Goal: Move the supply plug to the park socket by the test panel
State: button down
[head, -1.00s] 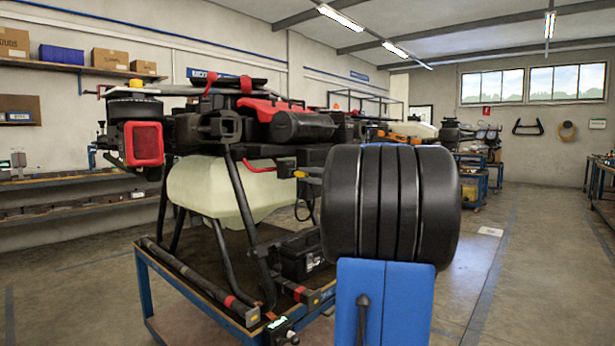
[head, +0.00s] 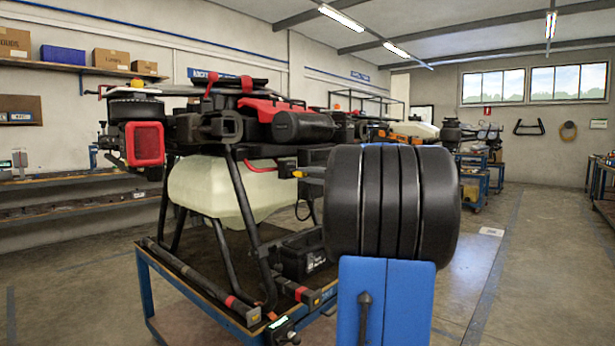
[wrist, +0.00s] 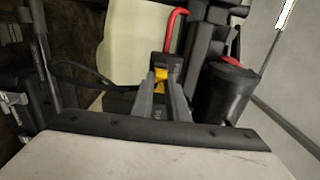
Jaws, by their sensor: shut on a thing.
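My gripper (wrist: 161,90) is shut on the supply plug (wrist: 161,73), a small yellow piece between the two grey fingers in the wrist view. The same yellow shows in the head view (head: 300,174), just left of my large black wrist and beside the drone's body. The fingers point toward the dark frame and pale tank of the drone. A thin black cable (wrist: 83,72) curves to the left of the fingers. I cannot make out the park socket or tell whether the plug touches anything.
The spray drone (head: 215,188), with its cream tank, stands on a blue-framed bench (head: 165,290). A red tube (wrist: 174,27) and a black cylinder (wrist: 227,92) lie close to the fingers. Open floor lies at right.

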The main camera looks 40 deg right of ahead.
jog(key=shift+w, duration=0.8)
jog(key=c, duration=1.6)
grip_release()
jog(key=shift+c, duration=0.2)
jog(key=s+d, duration=0.1)
jog(key=s, duration=1.6)
jog(key=shift+s, duration=0.2)
jog(key=shift+d, duration=0.1)
